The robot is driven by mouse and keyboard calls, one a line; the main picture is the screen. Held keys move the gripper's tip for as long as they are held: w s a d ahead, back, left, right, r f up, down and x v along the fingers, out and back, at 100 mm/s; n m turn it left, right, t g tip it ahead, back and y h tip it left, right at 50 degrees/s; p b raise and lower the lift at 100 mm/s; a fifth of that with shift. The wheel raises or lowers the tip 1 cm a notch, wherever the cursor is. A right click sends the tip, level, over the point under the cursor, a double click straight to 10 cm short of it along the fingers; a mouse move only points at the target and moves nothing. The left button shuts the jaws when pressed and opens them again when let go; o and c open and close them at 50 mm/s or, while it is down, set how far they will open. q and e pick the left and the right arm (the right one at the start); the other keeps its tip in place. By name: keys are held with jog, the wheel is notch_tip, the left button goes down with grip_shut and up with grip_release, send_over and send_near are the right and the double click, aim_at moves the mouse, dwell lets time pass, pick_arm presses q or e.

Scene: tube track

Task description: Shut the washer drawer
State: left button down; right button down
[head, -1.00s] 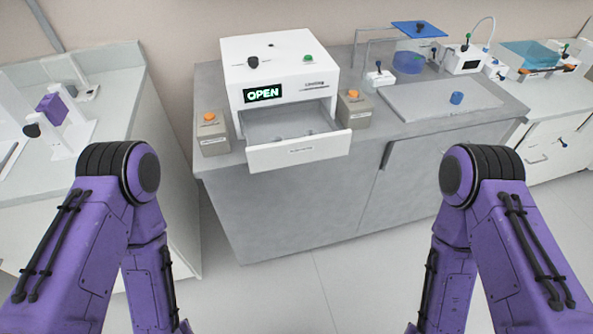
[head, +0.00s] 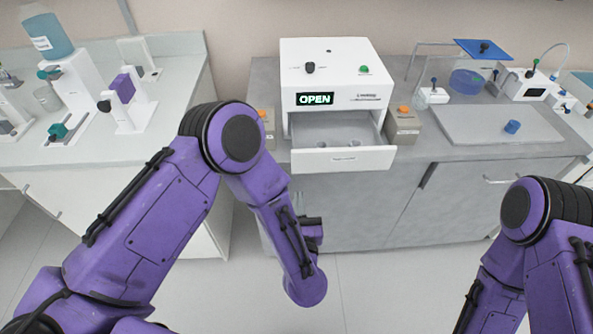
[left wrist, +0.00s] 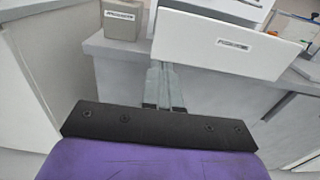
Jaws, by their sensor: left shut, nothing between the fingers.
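The white washer (head: 331,75) stands on the grey counter with its green display reading OPEN. Its drawer (head: 343,159) is pulled out at the front, and the inside of the tray shows. The drawer's white front panel also shows in the left wrist view (left wrist: 225,45). My left gripper (left wrist: 164,72) is shut and empty, pointing at the lower left part of the drawer front; whether the tips touch it I cannot tell. In the head view the left hand is mostly hidden behind my own arm, below and left of the drawer. My right gripper is out of view.
A grey box with an orange button (head: 403,125) stands right of the drawer; a similar one (head: 265,125) stands left, partly behind my arm. Farther right is a flat tray (head: 470,135) with a blue cap (head: 512,127). A white bench (head: 185,95) with apparatus is at left.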

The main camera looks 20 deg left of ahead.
aim_at(296, 166)
pick_arm(q)
jog(key=p+x, duration=0.2)
jog(key=x, duration=0.5)
jog(key=shift+w+a+r+p, duration=0.1)
jog(key=shift+w+a+p, duration=0.05)
jog(key=shift+w+p, duration=0.25)
jog(key=shift+w+a, duration=0.1)
jog(key=shift+w, duration=0.2)
